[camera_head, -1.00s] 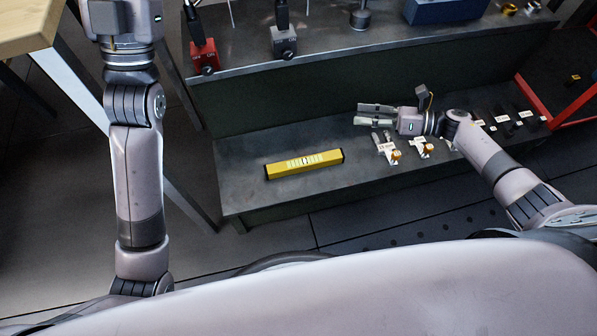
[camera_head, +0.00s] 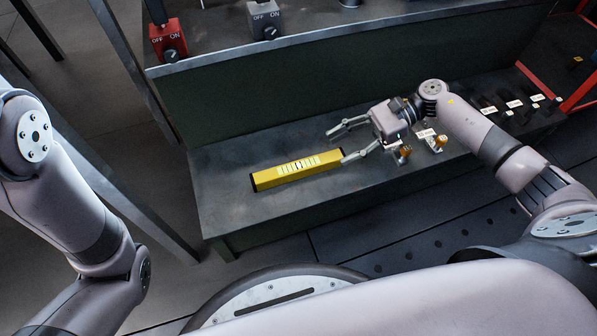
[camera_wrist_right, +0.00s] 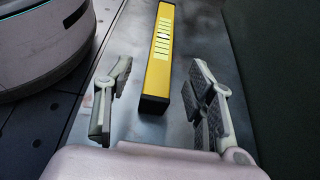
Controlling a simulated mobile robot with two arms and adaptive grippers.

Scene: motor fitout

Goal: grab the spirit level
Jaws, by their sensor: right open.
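The yellow spirit level (camera_head: 298,171) with black end caps lies on the grey lower shelf, left of my right gripper. My right gripper (camera_head: 338,144) is open and empty, its fingers pointing left toward the level's right end. In the right wrist view the level (camera_wrist_right: 158,62) runs away from the camera, with its near black end between the spread fingers of the gripper (camera_wrist_right: 160,100).
The lower shelf (camera_head: 225,205) is bare around the level. Small labelled parts (camera_head: 437,141) stand to the right, beneath and behind my right arm. Above, the upper bench edge (camera_head: 330,46) holds a red switch box (camera_head: 168,42) and a grey one (camera_head: 264,22).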

